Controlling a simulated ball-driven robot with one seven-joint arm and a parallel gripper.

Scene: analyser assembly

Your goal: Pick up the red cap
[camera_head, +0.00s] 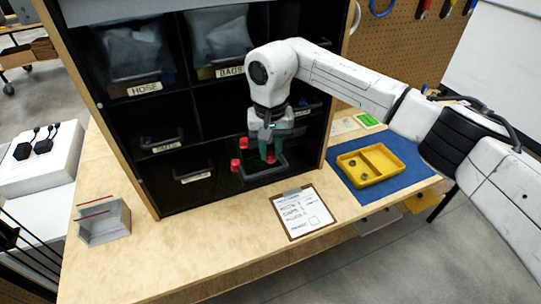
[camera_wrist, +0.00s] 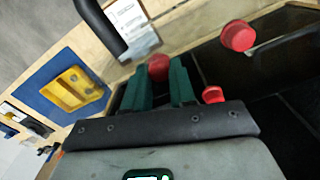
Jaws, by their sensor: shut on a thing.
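My gripper (camera_head: 267,152) has green fingers and is in front of the lower part of the black shelf unit. In the wrist view its two fingers (camera_wrist: 160,76) are closed on a red cap (camera_wrist: 158,66), which sits between the tips. The same red cap (camera_head: 270,159) shows at the fingertips in the head view. Two other red caps are to the left of my gripper in the head view, an upper one (camera_head: 243,143) and a lower one (camera_head: 235,164). In the wrist view, one red cap (camera_wrist: 238,36) is at the upper right and another (camera_wrist: 212,95) is right of the fingers.
The black shelf unit (camera_head: 188,108) holds labelled bins with handles. A clipboard (camera_head: 303,211) lies on the wooden bench. A yellow tray (camera_head: 370,165) with small parts stands on a blue mat (camera_head: 413,160). A grey open box (camera_head: 104,222) is at the left. The front bench surface is mostly clear.

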